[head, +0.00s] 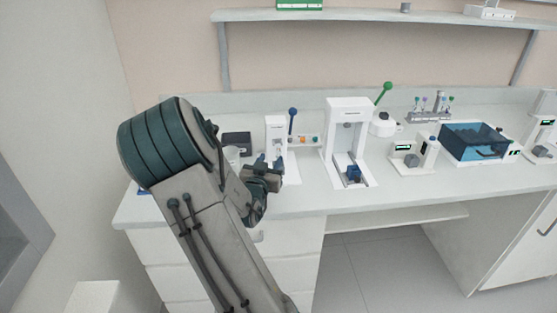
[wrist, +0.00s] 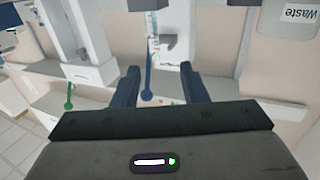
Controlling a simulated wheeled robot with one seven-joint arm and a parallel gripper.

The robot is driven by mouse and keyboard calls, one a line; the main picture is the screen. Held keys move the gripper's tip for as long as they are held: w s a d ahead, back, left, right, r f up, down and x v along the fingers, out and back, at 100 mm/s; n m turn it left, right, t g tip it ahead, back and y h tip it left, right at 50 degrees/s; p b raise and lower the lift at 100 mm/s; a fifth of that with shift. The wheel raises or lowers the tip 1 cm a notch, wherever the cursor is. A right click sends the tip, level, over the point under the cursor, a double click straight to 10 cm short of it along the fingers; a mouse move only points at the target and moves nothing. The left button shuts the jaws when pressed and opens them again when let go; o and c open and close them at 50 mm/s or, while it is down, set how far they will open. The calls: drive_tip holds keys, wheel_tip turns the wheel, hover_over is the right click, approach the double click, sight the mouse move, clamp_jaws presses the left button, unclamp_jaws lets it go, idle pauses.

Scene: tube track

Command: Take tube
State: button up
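My gripper (head: 270,164) is in front of the small white device (head: 275,128) on the left part of the bench. In the wrist view its two dark blue fingers stand apart with a clear gap (wrist: 158,68) between them; it is open and empty. A narrow, clear, marked piece that looks like a tube (wrist: 153,28) shows beyond the fingertips in the wrist view, at the white device; whether it touches its holder is unclear. The device's blue-knobbed lever (head: 292,112) stands up behind it, and shows between the fingers in the wrist view (wrist: 148,82). My gripper partly hides the device's base in the head view.
A taller white press-like device (head: 347,112) with a blue block (head: 353,174) stands to the right, with a green-knobbed lever (head: 387,87) behind. A black box (head: 237,143) is at left.

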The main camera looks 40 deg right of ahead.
sight(278, 149)
drive_tip(key=d, duration=0.1)
drive_tip(key=w+d+p, duration=0.1)
drive_tip(key=d, duration=0.1)
drive_tip(key=shift+w+d+r, duration=0.25)
drive_tip(key=shift+w, duration=0.05)
drive_tip(key=shift+w+d+f, duration=0.1)
drive_tip(key=shift+w+d, duration=0.3)
drive_tip(key=shift+d, duration=0.05)
clamp_jaws()
drive_tip(key=s+d+r+b, duration=0.1)
drive_tip(key=s+d+r, duration=0.1)
drive_tip(key=s+r, duration=0.9)
drive_tip(key=shift+s+d, duration=0.15)
drive_tip(key=shift+s, duration=0.1)
